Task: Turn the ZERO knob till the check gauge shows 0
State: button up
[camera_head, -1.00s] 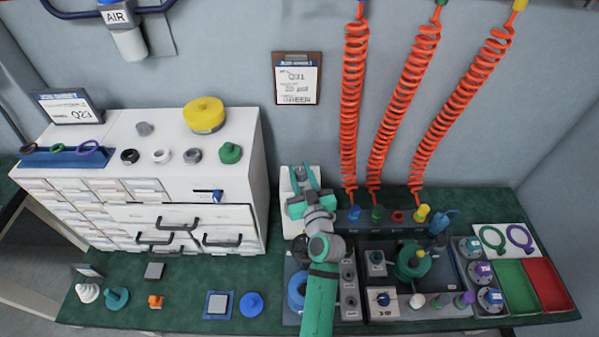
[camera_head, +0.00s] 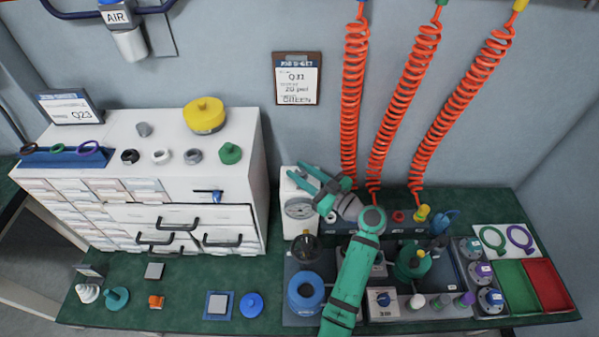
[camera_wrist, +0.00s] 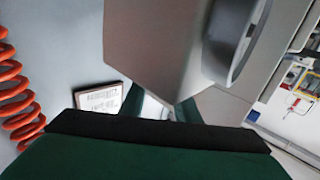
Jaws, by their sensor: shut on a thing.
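The check gauge (camera_head: 300,209) is a pale box with a round dial, at the back of the bench left of the hoses. Its needle and figures are too small to read. My gripper (camera_head: 302,170) reaches in from the right, its green fingers pointing left over the top of the gauge. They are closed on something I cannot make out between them. In the wrist view the gauge's grey box (camera_wrist: 160,45) fills the upper middle, with its dial rim (camera_wrist: 240,45) to the right, and hides the fingertips. I cannot see the ZERO knob.
Orange coiled hoses (camera_head: 354,110) hang close behind and right of my gripper. A white drawer cabinet (camera_head: 180,185) stands to the left. A clipboard (camera_head: 298,78) hangs on the wall.

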jog(key=shift+n+g+y, duration=0.3)
jog(key=shift+w, duration=0.1)
jog(key=o, duration=1)
jog(key=shift+f, duration=0.1)
jog(key=shift+o, duration=0.2)
jog(key=shift+d, duration=0.1)
jog(key=v, duration=1.1)
